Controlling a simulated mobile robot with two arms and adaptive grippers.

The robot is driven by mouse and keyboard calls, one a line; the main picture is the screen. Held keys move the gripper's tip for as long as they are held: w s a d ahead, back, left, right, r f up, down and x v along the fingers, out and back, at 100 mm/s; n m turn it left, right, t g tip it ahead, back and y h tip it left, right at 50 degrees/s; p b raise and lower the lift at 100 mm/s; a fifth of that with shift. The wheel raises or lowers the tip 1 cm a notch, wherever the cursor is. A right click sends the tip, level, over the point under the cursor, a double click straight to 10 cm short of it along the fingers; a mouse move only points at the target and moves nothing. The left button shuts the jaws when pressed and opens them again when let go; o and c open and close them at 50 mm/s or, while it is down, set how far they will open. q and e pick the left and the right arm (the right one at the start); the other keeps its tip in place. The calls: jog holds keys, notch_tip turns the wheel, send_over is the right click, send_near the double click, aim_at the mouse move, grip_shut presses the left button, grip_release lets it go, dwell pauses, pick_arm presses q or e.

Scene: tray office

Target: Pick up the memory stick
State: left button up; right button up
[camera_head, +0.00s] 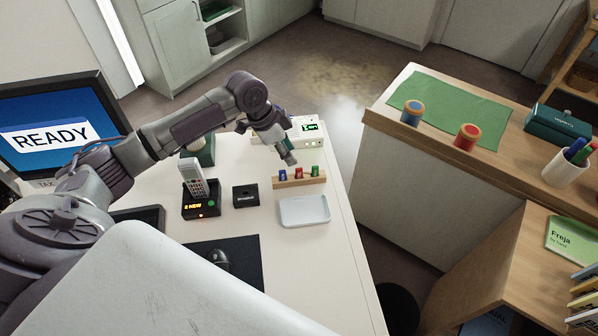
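Three small upright sticks, which look like memory sticks, stand in a wooden holder (300,182) on the white desk: a blue one (282,174), a red one (298,172) and a green one (315,170). My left gripper (290,161) points down just above and behind the holder, near the blue and red sticks. It appears apart from them. Its fingers are too small to tell whether they are open or shut. My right gripper is not in view.
A white tray (304,210) lies in front of the holder. A black box (245,196) and a phone in its dock (200,205) stand to the left. A white device with a green display (311,128) is behind. A monitor (50,130) stands far left.

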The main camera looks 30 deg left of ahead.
aim_at(297, 169)
pick_arm(q)
jog(key=x, duration=0.3)
jog(key=shift+w+a+f, duration=0.1)
jog(key=shift+w+a, duration=0.05)
jog(key=shift+a, duration=0.05)
jog(key=x, duration=0.2)
jog(key=s+x, duration=0.1)
jog(key=x, duration=0.1)
jog(key=shift+f+p, duration=0.15)
jog(key=shift+p, duration=0.2)
jog(key=shift+w+d+f, duration=0.15)
jog(key=shift+w+f, duration=0.05)
jog(key=shift+f, duration=0.25)
grip_shut()
